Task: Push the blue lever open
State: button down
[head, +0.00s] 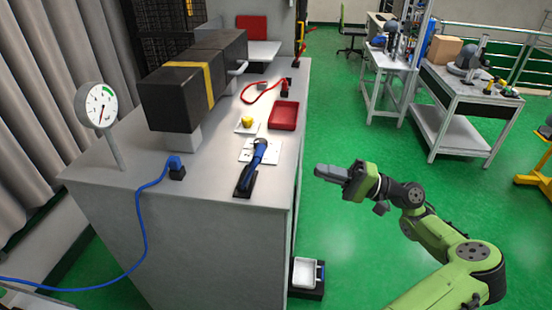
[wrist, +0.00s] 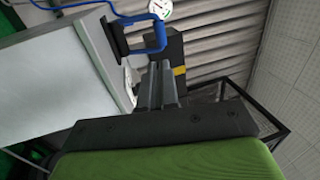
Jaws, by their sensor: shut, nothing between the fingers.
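The blue lever (head: 258,157) stands on a black base on the top of the grey cabinet, near its right edge. In the wrist view the blue lever (wrist: 149,36) shows as a blue bracket-like handle on a black plate, just beyond my fingertips. My gripper (head: 320,170) is to the right of the lever in the head view, out past the cabinet's edge, and appears apart from it. In the wrist view my gripper (wrist: 160,70) has its fingers together with nothing between them.
On the cabinet (head: 110,170) stand a dial gauge (head: 98,106), a black box (head: 185,95) with a yellow band, a yellow knob (head: 247,120), a red tray (head: 284,115) and a blue plug with cable (head: 145,225). Green floor (head: 345,250) lies open around my arm.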

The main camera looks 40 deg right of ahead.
aim_at(260, 149)
jog(key=b+x, duration=0.1)
jog(key=x, duration=1.1)
jog(key=p, duration=0.2)
jog(key=r+g+h+p, duration=0.1)
jog(key=p, duration=0.1)
jog(key=shift+w+a+r, duration=0.25)
jog(key=shift+w+r, duration=0.1)
jog(key=w+a+r+g+h+p, duration=0.1)
jog(key=p, duration=0.2)
jog(key=w+r+g+h+p, duration=0.1)
jog(key=g+p, duration=0.1)
jog(key=p, duration=0.1)
jog(key=shift+w+a+p, duration=0.1)
jog(key=shift+a+p, duration=0.25)
jog(key=shift+a, duration=0.05)
jog(key=shift+w+a+f+g+h+p, duration=0.1)
jog(key=shift+w+a+g+h+p, duration=0.35)
jog(key=shift+w+a+p, duration=0.45)
jog(key=shift+w+a+g+h+p, duration=0.35)
jog(key=shift+w+a+g+p, duration=0.2)
jog(key=shift+w+p, duration=0.6)
jog(key=shift+s, duration=0.2)
jog(key=shift+p, duration=0.3)
